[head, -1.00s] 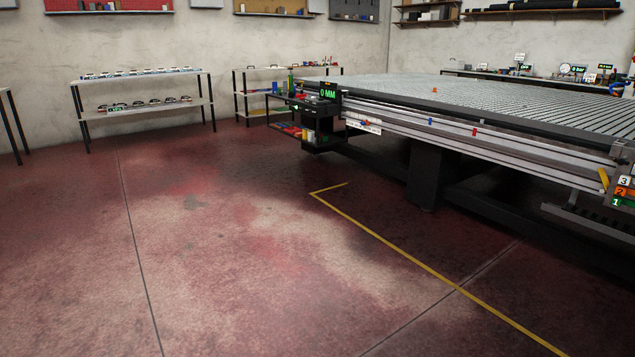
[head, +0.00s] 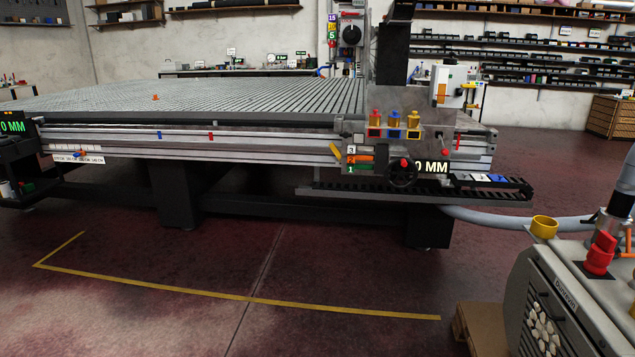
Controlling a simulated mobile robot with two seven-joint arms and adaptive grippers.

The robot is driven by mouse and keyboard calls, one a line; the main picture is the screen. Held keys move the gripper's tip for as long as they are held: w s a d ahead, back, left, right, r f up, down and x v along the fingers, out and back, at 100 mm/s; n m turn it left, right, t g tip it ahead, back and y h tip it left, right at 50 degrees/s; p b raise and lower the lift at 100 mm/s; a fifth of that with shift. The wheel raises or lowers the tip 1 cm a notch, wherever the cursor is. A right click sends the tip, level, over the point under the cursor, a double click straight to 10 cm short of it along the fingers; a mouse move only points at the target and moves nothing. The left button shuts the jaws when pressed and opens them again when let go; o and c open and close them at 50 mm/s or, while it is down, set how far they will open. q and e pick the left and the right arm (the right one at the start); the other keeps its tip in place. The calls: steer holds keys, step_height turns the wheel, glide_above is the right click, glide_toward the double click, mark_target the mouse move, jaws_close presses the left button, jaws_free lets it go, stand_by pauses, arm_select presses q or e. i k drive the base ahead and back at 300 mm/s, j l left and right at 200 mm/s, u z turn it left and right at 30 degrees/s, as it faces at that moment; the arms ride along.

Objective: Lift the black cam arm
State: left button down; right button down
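I cannot make out for certain which part is the black cam arm. The large grid table (head: 250,122) spans the left and middle, with a steel front rail. Near the rail's right end are a black handwheel (head: 403,173), a yellow lever (head: 335,152) and numbered tags in white, orange and green. Red, blue and yellow knobs (head: 395,119) stand on a bracket above them. Small blue and red pieces (head: 211,136) sit on the rail. Neither of my grippers is in view.
A pump (head: 565,300) with a red valve and a yellow cap stands at the right front. A grey hose (head: 510,217) runs from it towards the table. A yellow floor line (head: 250,298) marks the open floor before the table. Shelves line the back wall.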

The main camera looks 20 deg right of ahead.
mark_target(590, 221)
steer(key=i+z, duration=0.15)
steer(key=z, duration=0.25)
steer(key=i+z, duration=0.15)
steer(key=z, duration=0.25)
steer(key=i+j+z, duration=0.15)
steer(key=z, duration=0.25)
steer(key=i+j+z, duration=0.1)
steer(key=z, duration=0.35)
steer(key=i+j+z, duration=0.35)
steer(key=z, duration=0.15)
steer(key=i+j+z, duration=0.2)
steer(key=j+z, duration=0.25)
steer(key=i+j+z, duration=0.2)
steer(key=j, duration=0.25)
steer(key=j+z, duration=0.15)
steer(key=j, duration=0.25)
steer(key=j+z, duration=0.7)
steer(key=j, duration=0.2)
